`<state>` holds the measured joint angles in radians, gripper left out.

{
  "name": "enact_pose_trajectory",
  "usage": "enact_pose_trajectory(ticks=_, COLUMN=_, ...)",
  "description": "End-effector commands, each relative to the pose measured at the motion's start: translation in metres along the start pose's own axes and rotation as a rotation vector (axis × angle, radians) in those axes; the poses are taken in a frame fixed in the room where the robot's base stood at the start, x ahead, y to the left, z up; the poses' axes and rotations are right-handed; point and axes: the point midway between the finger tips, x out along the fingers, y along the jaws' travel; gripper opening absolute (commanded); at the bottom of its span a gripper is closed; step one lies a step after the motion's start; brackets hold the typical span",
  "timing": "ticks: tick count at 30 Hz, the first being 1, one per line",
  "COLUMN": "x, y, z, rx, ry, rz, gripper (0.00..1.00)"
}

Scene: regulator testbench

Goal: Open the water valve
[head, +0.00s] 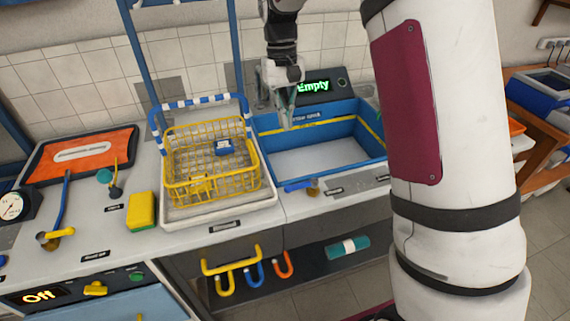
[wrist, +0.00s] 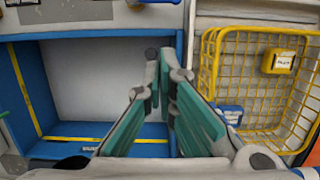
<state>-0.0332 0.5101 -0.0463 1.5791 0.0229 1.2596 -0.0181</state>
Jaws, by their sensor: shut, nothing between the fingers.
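A small valve with a blue handle (head: 298,186) sits on the counter at the front left corner of the blue tank (head: 322,183); its label is too small to read. Part of a blue handle (wrist: 158,2) shows at the top edge of the wrist view. My gripper (head: 285,124) is shut and empty, pointing down over the tank's left part, apart from both valves. Its teal fingers (wrist: 160,72) meet in the wrist view.
A yellow wire basket (head: 205,195) with a blue-and-white handle stands left of the tank. A display (head: 318,87) behind the tank reads "Empty". A yellow sponge-like block (head: 142,210) lies left of the basket. My arm hides the right side of the counter.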

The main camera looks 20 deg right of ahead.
Motion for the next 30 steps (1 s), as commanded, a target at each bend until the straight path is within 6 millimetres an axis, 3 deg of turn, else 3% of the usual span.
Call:
enact_pose_trajectory(ticks=6, x=0.013, y=0.000, z=-0.012, rx=0.000, ry=-0.023, rz=0.001, gripper=0.00)
enact_pose_trajectory(ticks=19, x=0.019, y=0.000, z=-0.011, rx=-0.001, ry=-0.025, rz=0.001, gripper=0.00)
enact_pose_trajectory(ticks=23, x=0.035, y=0.000, z=-0.010, rx=-0.001, ry=-0.027, rz=0.001, gripper=0.00)
enact_pose_trajectory(ticks=30, x=0.081, y=0.000, z=-0.008, rx=-0.001, ry=-0.028, rz=0.002, gripper=0.00)
